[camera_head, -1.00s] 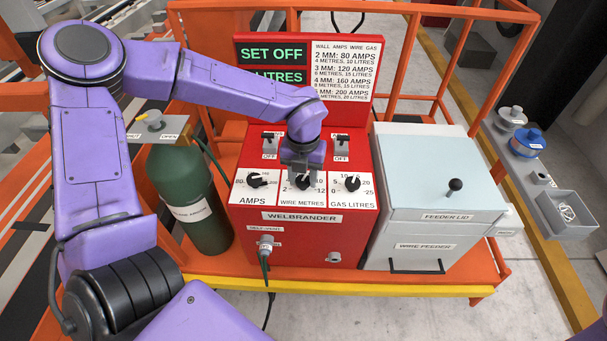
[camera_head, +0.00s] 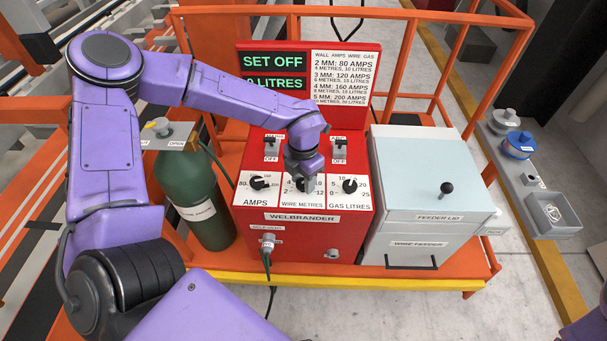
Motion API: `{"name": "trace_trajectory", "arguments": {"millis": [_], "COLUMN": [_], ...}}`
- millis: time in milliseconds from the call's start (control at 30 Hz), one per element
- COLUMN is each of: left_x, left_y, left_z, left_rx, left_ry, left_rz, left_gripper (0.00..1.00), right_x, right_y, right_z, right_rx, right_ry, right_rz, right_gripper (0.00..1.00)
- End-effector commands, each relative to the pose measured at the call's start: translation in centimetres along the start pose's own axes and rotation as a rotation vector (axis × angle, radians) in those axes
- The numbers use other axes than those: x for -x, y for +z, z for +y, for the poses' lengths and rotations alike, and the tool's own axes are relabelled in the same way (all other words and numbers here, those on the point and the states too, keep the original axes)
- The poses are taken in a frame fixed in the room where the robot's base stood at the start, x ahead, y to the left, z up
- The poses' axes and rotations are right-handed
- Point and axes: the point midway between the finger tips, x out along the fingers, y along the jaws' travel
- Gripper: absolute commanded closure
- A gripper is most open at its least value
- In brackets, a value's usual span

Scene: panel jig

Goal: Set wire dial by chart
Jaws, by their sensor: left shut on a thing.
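The red welder box (camera_head: 300,241) carries three black dials on white scales. The wire metres dial (camera_head: 301,187) is the middle one. My left gripper (camera_head: 301,176) points down at it and is shut on its knob, hiding much of the dial and part of its scale. The amps dial (camera_head: 260,183) is left of it and the gas litres dial (camera_head: 349,186) is right of it. The chart (camera_head: 341,77) on the red back panel lists wall, amps, wire and gas. Beside it the display (camera_head: 274,61) reads SET OFF, with a partly hidden LITRES line below. My right gripper is not in view.
A green gas cylinder (camera_head: 201,195) stands left of the welder. The grey wire feeder (camera_head: 415,239) with its pale lid (camera_head: 428,172) stands close on the right. Two switches (camera_head: 271,146) sit above the dials. Orange rails surround the cart; spools (camera_head: 518,144) lie at right.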

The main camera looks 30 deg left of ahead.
Motion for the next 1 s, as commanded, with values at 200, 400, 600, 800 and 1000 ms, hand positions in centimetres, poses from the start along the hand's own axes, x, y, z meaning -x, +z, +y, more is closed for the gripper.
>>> {"name": "trace_trajectory", "arguments": {"millis": [200, 400, 600, 800, 1000], "left_x": [0.09, 0.05, 0.06, 0.04, 0.19], "left_y": [0.08, 0.1, 0.1, 0.08, 0.08], "left_z": [0.03, 0.04, 0.04, 0.03, 0.02], "left_rx": [-0.04, -0.047, -0.046, -0.046, -0.045], "left_ry": [0.001, 0.001, 0.001, 0.001, 0.001], "left_rz": [-0.002, -0.003, -0.003, -0.002, -0.002], "left_gripper": [0.88, 0.88, 0.88, 0.33, 0.33], "right_x": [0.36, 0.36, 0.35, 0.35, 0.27], "right_y": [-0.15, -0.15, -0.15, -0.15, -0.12], "right_z": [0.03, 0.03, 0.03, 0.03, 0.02], "right_rx": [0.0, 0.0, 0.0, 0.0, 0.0], "right_ry": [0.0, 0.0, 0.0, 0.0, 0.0], "right_rz": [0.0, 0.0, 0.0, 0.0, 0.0], "right_gripper": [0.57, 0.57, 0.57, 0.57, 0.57]}}
